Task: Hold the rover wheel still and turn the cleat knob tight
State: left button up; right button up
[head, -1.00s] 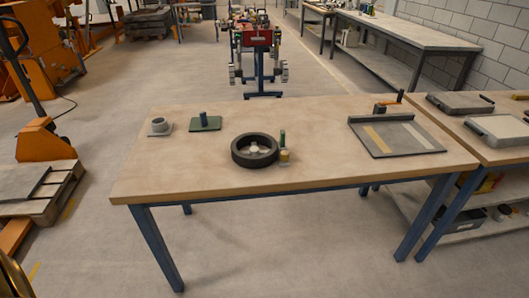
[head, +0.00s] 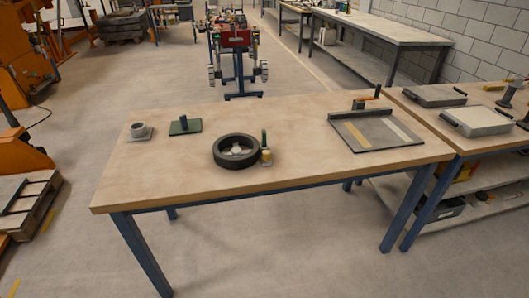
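The rover wheel (head: 237,163), a black ring with a pale spoked hub, lies flat near the middle of the wooden table (head: 300,172). Close against its right side, a small fitting with a yellowish base and an upright green knob (head: 265,140) stands on the table. I take this to be the cleat knob. I cannot tell whether the fitting touches the wheel. Neither of my grippers shows in the head view.
A grey ring on a square plate (head: 139,131) and a green plate with a peg (head: 185,126) stand at the back left. A grey tray (head: 340,130) with a crank lies right. A second table (head: 470,145) adjoins. The table's front left is clear.

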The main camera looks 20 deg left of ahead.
aim_at(266, 154)
jog(key=i+u, duration=0.7)
jog(key=k+j, duration=0.05)
jog(key=k, duration=0.05)
